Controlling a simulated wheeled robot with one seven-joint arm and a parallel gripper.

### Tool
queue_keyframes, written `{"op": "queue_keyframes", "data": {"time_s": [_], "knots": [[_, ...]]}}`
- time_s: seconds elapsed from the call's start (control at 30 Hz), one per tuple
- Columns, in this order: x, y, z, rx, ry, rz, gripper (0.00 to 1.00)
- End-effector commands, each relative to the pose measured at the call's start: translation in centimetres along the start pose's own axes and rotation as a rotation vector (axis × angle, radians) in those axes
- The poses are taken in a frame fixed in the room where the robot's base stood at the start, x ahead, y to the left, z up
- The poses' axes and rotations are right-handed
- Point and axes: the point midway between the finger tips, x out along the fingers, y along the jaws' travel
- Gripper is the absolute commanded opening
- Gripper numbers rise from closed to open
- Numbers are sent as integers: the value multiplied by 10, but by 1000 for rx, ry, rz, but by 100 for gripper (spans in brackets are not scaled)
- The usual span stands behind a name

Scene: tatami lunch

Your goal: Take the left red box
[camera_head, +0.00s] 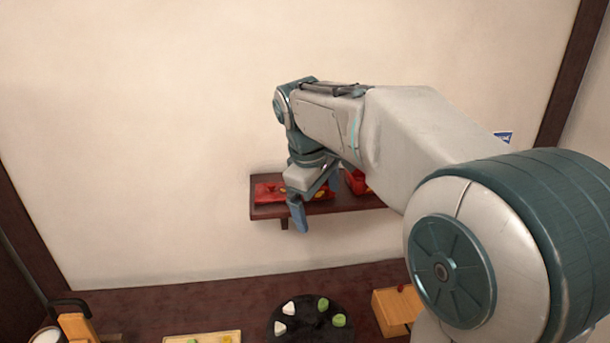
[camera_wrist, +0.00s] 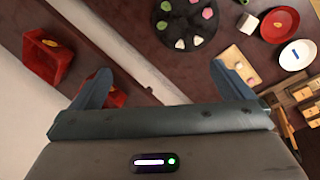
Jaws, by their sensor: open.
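Two red boxes with yellow marks stand on a dark wall shelf (camera_head: 262,212). The left red box (camera_head: 268,191) is just left of my gripper in the head view and partly covered by it. The right red box (camera_head: 356,182) is mostly hidden behind my arm. In the wrist view, the left red box (camera_wrist: 108,94) appears to be the one partly behind the left finger, and the right red box (camera_wrist: 50,60) lies farther up and left. My gripper (camera_head: 315,198) is open and empty in front of the shelf. Both fingers of it (camera_wrist: 160,68) show in the wrist view.
Below the shelf is a dark counter (camera_head: 160,300). It holds a round black plate (camera_head: 305,330) with white and green pieces, a light wooden tray (camera_head: 175,339) and a wooden box (camera_head: 386,316). A red plate (camera_wrist: 280,25) and white plate (camera_wrist: 298,55) show in the wrist view. Bare wall surrounds the shelf.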

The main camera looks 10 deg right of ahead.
Motion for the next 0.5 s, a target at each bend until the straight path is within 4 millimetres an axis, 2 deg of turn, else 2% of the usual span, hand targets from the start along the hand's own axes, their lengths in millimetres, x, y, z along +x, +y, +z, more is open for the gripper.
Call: {"op": "queue_keyframes", "data": {"time_s": [0.03,0.2,0.5], "knots": [[-10,14,-15,-57,-9,-3,100],[-29,51,-57,-254,-35,-10,100],[-41,114,-110,-544,-53,-61,100]]}}
